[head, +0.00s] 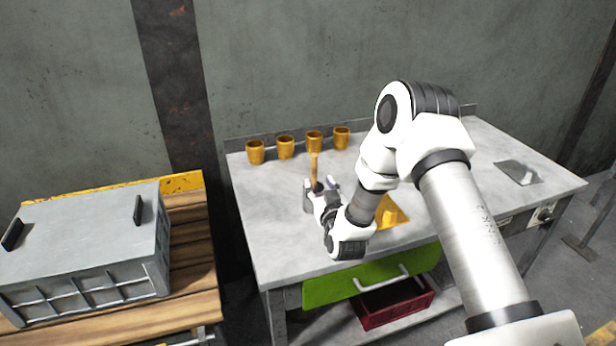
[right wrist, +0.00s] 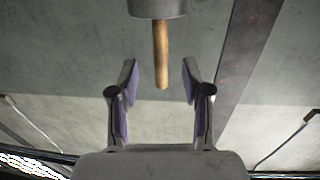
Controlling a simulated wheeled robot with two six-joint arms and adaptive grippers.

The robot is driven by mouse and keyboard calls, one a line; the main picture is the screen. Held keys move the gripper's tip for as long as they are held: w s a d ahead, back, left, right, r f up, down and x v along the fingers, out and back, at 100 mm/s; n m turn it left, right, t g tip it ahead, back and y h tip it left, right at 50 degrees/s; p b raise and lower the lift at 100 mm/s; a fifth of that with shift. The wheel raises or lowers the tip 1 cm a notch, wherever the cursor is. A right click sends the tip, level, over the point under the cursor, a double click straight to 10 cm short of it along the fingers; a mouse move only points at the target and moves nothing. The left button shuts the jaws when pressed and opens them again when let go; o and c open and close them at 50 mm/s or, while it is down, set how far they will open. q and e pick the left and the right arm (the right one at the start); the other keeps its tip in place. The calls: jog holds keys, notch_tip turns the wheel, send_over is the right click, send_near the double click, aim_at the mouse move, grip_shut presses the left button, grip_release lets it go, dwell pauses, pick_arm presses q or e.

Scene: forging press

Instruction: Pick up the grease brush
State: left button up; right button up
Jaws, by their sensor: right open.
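The grease brush shows as an upright wooden handle (head: 314,168) near the left part of the grey workbench (head: 270,235). In the right wrist view the handle (right wrist: 161,58) sticks out of a grey round pot (right wrist: 157,8); its bristle end is hidden. My right gripper (head: 321,190) is close to the lower part of the handle in the head view. In the right wrist view its two fingers (right wrist: 158,90) are spread, with the handle end centred between them and not gripped. My left gripper is not in view.
Several brass-coloured cups (head: 285,148) stand in a row behind the brush. A yellow object (head: 393,213) lies partly behind my right arm. A green drawer (head: 335,288) and a red crate (head: 395,306) are below. A grey metal box (head: 90,240) stands on a wooden table at left.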

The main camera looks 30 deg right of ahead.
aim_at(315, 174)
jog(key=shift+w+r, duration=0.5)
jog(key=shift+r, duration=0.15)
jog(key=shift+w+d+r+p, duration=0.15)
jog(key=shift+w+p, duration=0.05)
jog(key=shift+p, duration=0.15)
jog(key=w, duration=0.1)
jog(key=w+d+f, duration=0.1)
jog(key=w, duration=0.1)
jog(key=w+d, duration=0.1)
jog(key=w, duration=0.1)
jog(key=shift+f+p, duration=0.35)
jog(key=shift+p, duration=0.05)
jog(key=shift+s+a+r, duration=0.2)
jog(key=shift+s+r, duration=0.05)
jog(key=shift+s, duration=0.05)
jog(key=shift+c, duration=0.7)
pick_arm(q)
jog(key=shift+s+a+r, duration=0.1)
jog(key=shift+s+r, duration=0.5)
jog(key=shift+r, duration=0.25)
pick_arm(e)
jog(key=shift+f, duration=0.1)
grip_shut()
